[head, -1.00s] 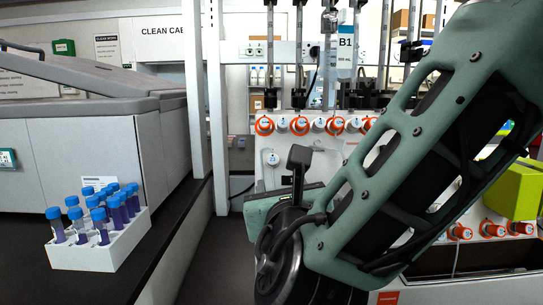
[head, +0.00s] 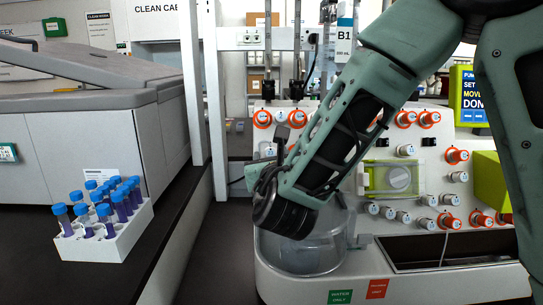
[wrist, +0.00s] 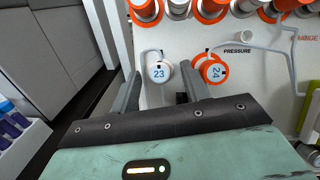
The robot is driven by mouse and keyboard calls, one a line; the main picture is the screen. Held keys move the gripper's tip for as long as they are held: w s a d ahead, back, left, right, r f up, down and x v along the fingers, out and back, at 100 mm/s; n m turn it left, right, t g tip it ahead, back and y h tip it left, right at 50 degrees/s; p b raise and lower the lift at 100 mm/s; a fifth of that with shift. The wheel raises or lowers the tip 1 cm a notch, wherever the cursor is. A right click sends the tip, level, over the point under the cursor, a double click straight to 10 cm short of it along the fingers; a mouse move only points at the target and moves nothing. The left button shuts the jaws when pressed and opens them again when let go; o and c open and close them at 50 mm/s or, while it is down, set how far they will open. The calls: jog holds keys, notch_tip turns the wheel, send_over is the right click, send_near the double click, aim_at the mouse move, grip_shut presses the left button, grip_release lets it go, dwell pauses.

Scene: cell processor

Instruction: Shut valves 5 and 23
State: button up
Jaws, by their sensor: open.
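In the wrist view, valve 23 (wrist: 158,72) is a white round knob with a blue number and no orange ring showing. My gripper (wrist: 160,78) is open and empty, with one finger on each side of valve 23 in the picture; I cannot tell whether they touch it. Valve 24 (wrist: 216,73), with an orange ring, sits just right of the right finger. In the head view, my forearm and wrist hide much of the panel (head: 345,165) and most of the gripper. The top-row valve numbers are too small to read there, so I cannot pick out valve 5.
More valves (wrist: 210,8) sit above, close to the fingers. A clear vessel (head: 305,245) stands below my wrist. A white rack of blue-capped tubes (head: 105,235) is on the dark counter at left. A green screen (head: 470,95) is at right.

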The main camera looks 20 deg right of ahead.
jog(key=c, duration=1)
